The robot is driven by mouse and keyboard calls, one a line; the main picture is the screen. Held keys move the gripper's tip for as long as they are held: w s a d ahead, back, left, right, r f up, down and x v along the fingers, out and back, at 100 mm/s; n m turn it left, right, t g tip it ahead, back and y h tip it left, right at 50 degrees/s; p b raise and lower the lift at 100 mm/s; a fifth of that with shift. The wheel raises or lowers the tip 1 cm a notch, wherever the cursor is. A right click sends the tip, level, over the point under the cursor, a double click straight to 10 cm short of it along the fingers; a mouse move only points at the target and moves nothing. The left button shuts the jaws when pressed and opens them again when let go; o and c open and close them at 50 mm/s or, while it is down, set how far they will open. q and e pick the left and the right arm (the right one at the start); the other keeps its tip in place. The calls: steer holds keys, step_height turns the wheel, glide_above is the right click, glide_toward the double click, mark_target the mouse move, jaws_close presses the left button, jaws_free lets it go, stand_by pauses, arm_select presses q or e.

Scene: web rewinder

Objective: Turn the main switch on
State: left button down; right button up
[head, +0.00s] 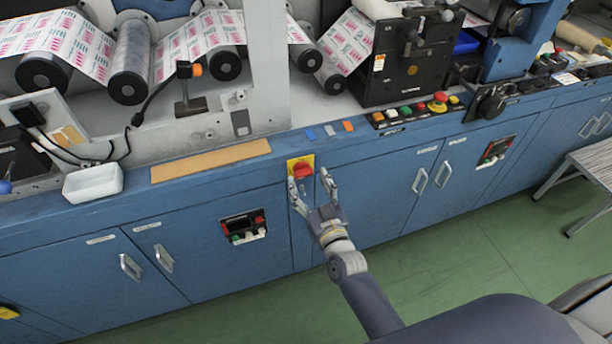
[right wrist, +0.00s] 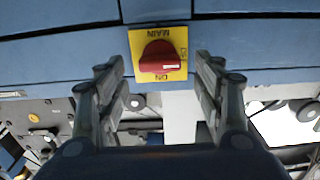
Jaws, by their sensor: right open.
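The main switch is a red rotary knob (head: 302,170) on a yellow plate (head: 293,161), set on the blue front of the machine in the middle of the head view. In the right wrist view the red knob (right wrist: 162,58) lies with its long side across the picture, and the yellow plate (right wrist: 178,38) reads MAIN and ON, upside down. My right gripper (head: 309,180) is open in front of the switch, with one finger to each side. In the right wrist view its fingers (right wrist: 160,80) stand apart with the knob between and beyond them, not touching it. My left gripper is not in view.
Blue cabinet doors with handles (head: 420,180) line the machine front. A small control panel (head: 243,228) sits lower left of the switch. A row of coloured buttons (head: 420,109) is up and right. A white tray (head: 92,184) stands on the ledge.

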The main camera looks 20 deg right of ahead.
mark_target(303, 172)
steer(key=shift+w, duration=1.4)
steer(key=c, duration=1.1)
